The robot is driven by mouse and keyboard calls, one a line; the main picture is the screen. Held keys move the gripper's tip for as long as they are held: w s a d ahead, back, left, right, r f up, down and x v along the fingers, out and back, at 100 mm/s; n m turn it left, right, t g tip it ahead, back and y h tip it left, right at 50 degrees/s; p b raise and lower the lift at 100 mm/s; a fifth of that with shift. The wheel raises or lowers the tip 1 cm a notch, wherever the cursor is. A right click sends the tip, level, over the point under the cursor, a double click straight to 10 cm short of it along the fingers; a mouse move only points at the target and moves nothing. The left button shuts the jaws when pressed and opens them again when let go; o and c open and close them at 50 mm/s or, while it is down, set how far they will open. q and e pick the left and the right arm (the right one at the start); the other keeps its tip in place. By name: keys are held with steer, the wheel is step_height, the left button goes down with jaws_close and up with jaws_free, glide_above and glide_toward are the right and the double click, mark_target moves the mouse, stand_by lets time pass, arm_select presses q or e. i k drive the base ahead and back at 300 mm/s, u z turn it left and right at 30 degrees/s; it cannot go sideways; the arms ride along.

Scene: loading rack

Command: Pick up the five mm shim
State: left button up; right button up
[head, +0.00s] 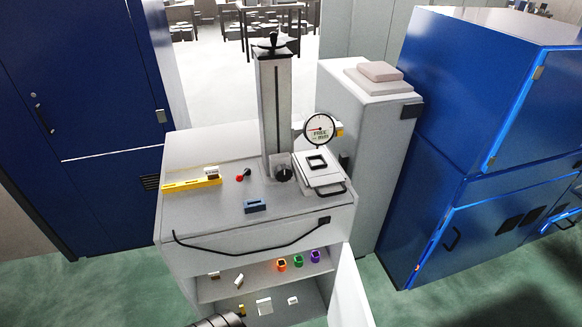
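No thickness marking is readable, so I cannot tell which piece is the five mm shim. On the open cabinet's upper shelf are an orange piece (282,265), a green piece (299,261) and a purple piece (315,256) in a row. Small pale pieces lie to their left, one brown and white (214,275) and one white (238,280). On the cabinet top, a yellow rack (180,185) carries a small brown and white block (211,172). Neither gripper's fingers show. A dark rounded part, likely mine, shows at the bottom edge.
A press with a round dial gauge (320,129) stands on the cabinet top, with a blue block (255,206) in front. The cabinet door (350,290) hangs open at the right. The lower shelf holds a white piece (264,306). Blue cabinets (490,150) stand at the right.

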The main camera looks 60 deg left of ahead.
mark_target(212, 173)
steer(key=z, duration=0.55)
steer(key=k, duration=1.85)
steer(key=u, duration=2.35)
steer(key=i, duration=0.45)
steer(key=u, duration=0.05)
